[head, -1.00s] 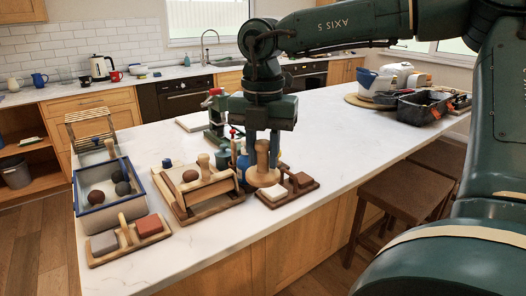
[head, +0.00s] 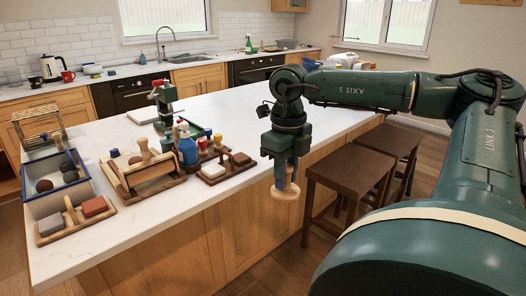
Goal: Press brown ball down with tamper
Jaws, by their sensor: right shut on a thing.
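My right gripper (head: 284,174) points down and is shut on a wooden tamper (head: 286,193), whose round pale disc hangs below the fingers. It is held in the air past the counter's front edge, right of the pottery tools. A brown ball (head: 135,160) sits on a wooden tray (head: 124,184) on the counter, beside a rolling-type wooden piece. Another brownish ball (head: 44,186) lies in the blue-rimmed box (head: 50,203) with darker balls. The tamper is well apart from both balls. My left gripper is not in view.
Two brown stools (head: 350,170) stand in front of the counter. The counter's far middle is clear.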

